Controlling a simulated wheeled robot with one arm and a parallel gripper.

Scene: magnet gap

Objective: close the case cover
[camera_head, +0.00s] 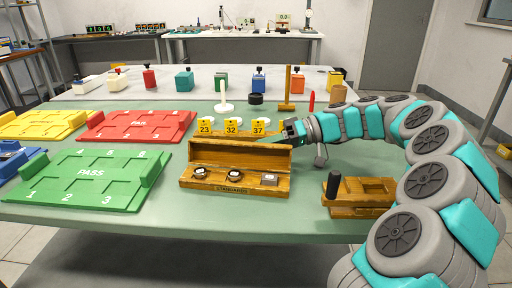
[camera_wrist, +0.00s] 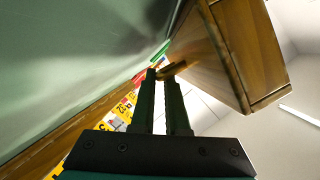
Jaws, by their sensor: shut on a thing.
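The wooden case (camera_head: 228,195), marked STANDARDS, stands open near the front middle of the table. Its cover (camera_head: 240,155) is raised along the back edge, showing its inner face. Inside the case sit three small items, two round dark ones and a squarish grey one. My gripper (camera_head: 284,133) is at the cover's top right corner, coming from the right. In the wrist view my gripper (camera_wrist: 161,74) has its fingers close together with a small brown wooden piece (camera_wrist: 173,70) at their tips. The grip on the cover is partly hidden.
Yellow number tags 23, 32 and 37 (camera_head: 232,125) stand just behind the cover. A wooden fixture with a black handle (camera_head: 358,196) is at the right. Green (camera_head: 90,180), red (camera_head: 138,126) and yellow trays lie left. Some table in front of the case is clear.

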